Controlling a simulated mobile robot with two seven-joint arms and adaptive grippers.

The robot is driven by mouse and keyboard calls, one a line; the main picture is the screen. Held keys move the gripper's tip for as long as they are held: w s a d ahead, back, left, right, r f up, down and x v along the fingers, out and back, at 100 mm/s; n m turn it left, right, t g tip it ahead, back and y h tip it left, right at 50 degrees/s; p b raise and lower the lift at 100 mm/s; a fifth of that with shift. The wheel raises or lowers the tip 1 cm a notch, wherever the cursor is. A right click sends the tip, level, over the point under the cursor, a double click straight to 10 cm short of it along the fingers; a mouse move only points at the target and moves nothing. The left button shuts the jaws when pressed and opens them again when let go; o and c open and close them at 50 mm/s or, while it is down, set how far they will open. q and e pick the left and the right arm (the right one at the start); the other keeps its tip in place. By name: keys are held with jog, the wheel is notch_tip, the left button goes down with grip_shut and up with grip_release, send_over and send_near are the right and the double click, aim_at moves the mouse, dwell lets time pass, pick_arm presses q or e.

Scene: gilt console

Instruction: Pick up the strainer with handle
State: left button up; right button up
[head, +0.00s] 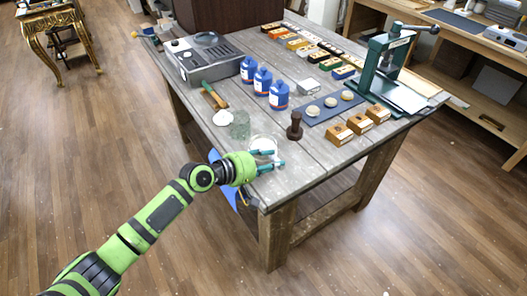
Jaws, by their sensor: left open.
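My left gripper (277,159) reaches in from the left over the front left edge of the wooden table (325,150). Its two teal fingers are apart, with nothing seen held between them. A pale round, bowl-like thing (262,142) lies just beyond the upper finger; it may be the strainer, but its mesh and handle cannot be made out. The finger partly covers its near side. Whether they touch cannot be told. My right gripper is out of view.
A grey-green translucent cup (240,125) and a dark brown tamper-like piece (295,126) stand close by. Behind are a white bowl (222,117), blue bottles (279,95) and a grey machine (205,60). Wooden blocks (340,134) and a green press (385,62) stand to the right.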

pick_arm(q)
jog(key=shift+x, duration=0.8)
jog(key=shift+s+a, duration=0.1)
jog(key=shift+a, duration=0.05)
jog(key=c, duration=0.4)
grip_shut()
